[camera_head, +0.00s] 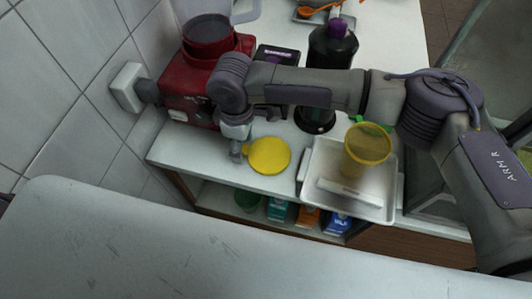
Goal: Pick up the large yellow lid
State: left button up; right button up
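The large yellow lid (271,155) lies flat near the front edge of the white counter (200,150), left of centre. My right arm reaches in from the right across the counter. My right gripper (236,154) points down at the lid's left edge. It looks close to the lid or touching it; I cannot tell which. Its fingers are small and seen from above, so whether they are open or shut does not show. My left gripper is not in view.
A white tray (312,172) to the right holds a yellow cup (367,150) and a white bar-shaped item (350,192). A red appliance (186,86) stands behind the gripper. A dark bottle (333,48) is behind my arm. Cartons (307,217) sit on the shelf below.

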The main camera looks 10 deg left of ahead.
jog(key=c, duration=0.8)
jog(key=shift+o, duration=0.2)
